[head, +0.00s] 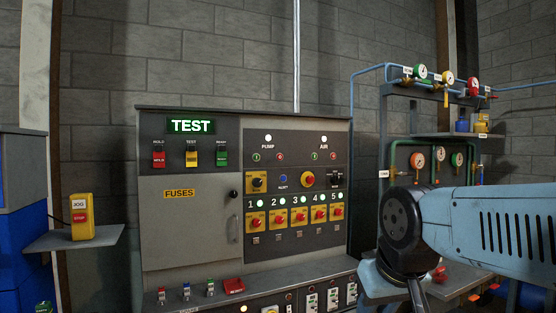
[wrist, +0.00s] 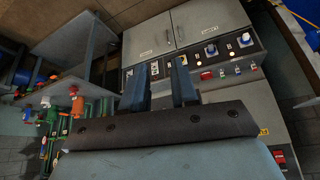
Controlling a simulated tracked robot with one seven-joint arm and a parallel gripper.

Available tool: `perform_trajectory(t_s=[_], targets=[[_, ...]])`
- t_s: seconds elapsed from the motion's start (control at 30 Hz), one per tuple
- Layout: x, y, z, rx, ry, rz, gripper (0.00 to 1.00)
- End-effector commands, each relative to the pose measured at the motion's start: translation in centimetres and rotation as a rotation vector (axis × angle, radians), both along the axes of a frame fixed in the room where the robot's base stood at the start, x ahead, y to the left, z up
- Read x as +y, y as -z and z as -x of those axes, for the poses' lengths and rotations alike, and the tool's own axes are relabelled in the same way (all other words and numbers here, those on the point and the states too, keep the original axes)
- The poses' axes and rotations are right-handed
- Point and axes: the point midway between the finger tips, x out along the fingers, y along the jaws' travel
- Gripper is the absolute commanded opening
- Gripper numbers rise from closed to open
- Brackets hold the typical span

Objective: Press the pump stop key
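The control cabinet (head: 190,220) stands in the middle of the head view. Its PUMP section has a lit white lamp (head: 268,138) above a small green key (head: 256,157) and a small red key (head: 280,156). The red one looks like the pump stop key, but its marking is too small to read. In the wrist view my gripper (wrist: 160,70) has two dark fingers with a gap between them and nothing in it. It points at the cabinet's lower front and ledge, apart from them. In the head view my arm is at the lower right, away from the PUMP keys.
An AIR section with similar keys (head: 315,156) is right of PUMP. Numbered yellow switches (head: 257,221) sit below. A yellow box with a red STOP button (head: 80,217) stands on a left shelf. A rack with gauges and pipes (head: 438,160) is at right. The cabinet's ledge (head: 200,288) juts forward.

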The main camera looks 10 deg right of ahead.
Motion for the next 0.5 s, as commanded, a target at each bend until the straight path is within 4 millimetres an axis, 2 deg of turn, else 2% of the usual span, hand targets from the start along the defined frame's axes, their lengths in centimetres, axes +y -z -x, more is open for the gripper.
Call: perform_trajectory(t_s=[0.03, 0.27, 0.5], targets=[[0.0, 0.0, 0.0, 0.0, 0.0, 0.0, 0.23], [0.0, 0.0, 0.0, 0.0, 0.0, 0.0, 0.01], [0.0, 0.0, 0.0, 0.0, 0.0, 0.0, 0.0]])
